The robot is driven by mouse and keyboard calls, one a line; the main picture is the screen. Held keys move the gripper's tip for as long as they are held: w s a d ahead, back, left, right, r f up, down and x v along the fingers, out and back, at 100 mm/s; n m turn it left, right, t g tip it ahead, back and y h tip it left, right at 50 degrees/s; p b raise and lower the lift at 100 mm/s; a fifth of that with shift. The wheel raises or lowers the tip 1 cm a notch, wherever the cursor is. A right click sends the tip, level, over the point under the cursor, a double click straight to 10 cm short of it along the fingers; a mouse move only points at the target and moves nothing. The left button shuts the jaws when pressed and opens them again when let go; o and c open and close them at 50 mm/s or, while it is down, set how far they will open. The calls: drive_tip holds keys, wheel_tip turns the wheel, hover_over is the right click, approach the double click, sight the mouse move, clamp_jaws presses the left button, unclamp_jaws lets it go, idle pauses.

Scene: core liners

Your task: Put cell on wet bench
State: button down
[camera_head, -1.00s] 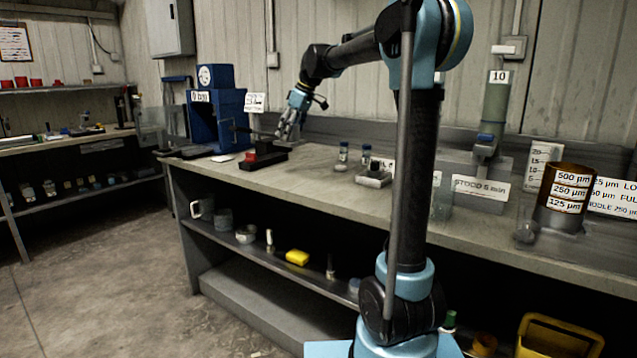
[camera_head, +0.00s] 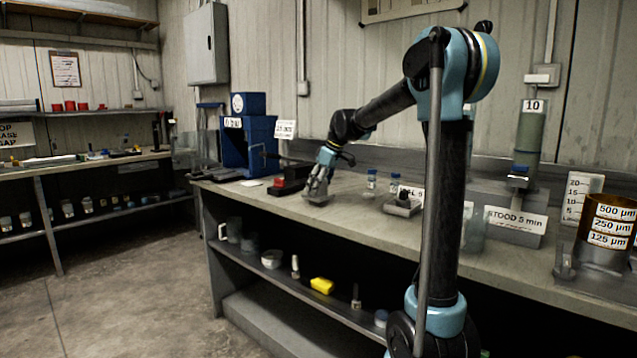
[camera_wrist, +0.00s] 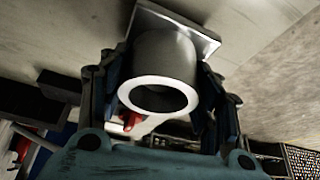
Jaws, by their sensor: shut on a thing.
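The cell is a grey open-topped cylinder with a thick pale rim on a square base plate. In the wrist view the cell (camera_wrist: 165,60) stands between the fingers of my gripper (camera_wrist: 160,88), which is shut on it from both sides. In the head view my gripper (camera_head: 319,184) points down at the long grey bench (camera_head: 350,208), and the cell (camera_head: 316,199) shows small under it. Its base plate appears at the bench top; I cannot tell whether it bears fully on it. No sign naming the wet bench is readable.
A red and black device (camera_head: 291,182) lies just left of my gripper, with a blue machine (camera_head: 248,147) behind it. Small blue-capped bottles (camera_head: 371,182) and a grey block (camera_head: 402,206) stand to the right. Bare bench top lies in front of the gripper.

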drive_tip(key=shift+f, duration=1)
drive_tip(key=c, duration=0.5)
unclamp_jaws()
drive_tip(key=v, duration=1.2)
